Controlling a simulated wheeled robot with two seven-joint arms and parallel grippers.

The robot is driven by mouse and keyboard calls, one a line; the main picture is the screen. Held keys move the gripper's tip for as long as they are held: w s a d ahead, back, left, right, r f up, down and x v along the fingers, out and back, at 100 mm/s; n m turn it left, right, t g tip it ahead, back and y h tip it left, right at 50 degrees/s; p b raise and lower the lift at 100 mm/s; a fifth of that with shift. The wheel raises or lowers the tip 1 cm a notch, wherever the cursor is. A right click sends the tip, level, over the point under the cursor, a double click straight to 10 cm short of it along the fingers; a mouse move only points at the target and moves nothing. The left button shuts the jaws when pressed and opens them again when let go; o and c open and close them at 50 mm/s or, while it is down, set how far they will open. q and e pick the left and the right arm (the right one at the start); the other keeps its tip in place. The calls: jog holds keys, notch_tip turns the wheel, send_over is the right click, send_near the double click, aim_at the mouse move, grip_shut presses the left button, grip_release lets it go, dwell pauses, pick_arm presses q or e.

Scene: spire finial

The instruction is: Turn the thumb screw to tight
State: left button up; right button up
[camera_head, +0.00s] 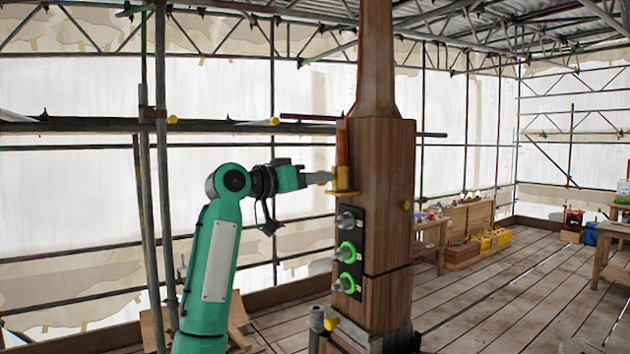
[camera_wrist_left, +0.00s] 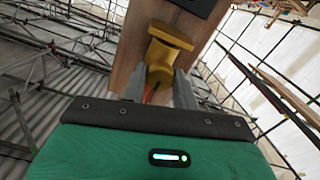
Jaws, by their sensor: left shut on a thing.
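A tall wooden post (camera_head: 385,240) stands in the middle of the head view. A brass fitting (camera_head: 343,191) is on its left face, with a reddish upright rod (camera_head: 342,142) above. My left gripper (camera_head: 321,178) reaches it from the left. In the left wrist view, the gripper's two grey fingers (camera_wrist_left: 160,88) are on either side of a brass piece (camera_wrist_left: 160,72), which I take to be the thumb screw. The gripper is shut on it, with a wider brass part (camera_wrist_left: 170,37) beyond. How far the screw is turned cannot be told. My right gripper is not in view.
Below the fitting, a black panel (camera_head: 345,300) carries three grey knobs, two ringed in glowing green. A brass piece (camera_head: 331,323) sits by the post's foot. Scaffold poles (camera_head: 148,180) stand left of my arm. Benches and yellow bins (camera_head: 488,242) are far right; open plank floor (camera_head: 505,285) lies between.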

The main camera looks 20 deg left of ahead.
pick_arm(q)
jog(key=shift+f+m+b, duration=0.2)
jog(key=shift+m+b, duration=0.1)
jog(key=shift+m, duration=17.6)
jog(key=shift+d, duration=0.1)
jog(key=o, duration=0.7)
jog(key=shift+o, duration=1.4)
jog(key=shift+r, duration=0.1)
jog(key=shift+s, duration=0.1)
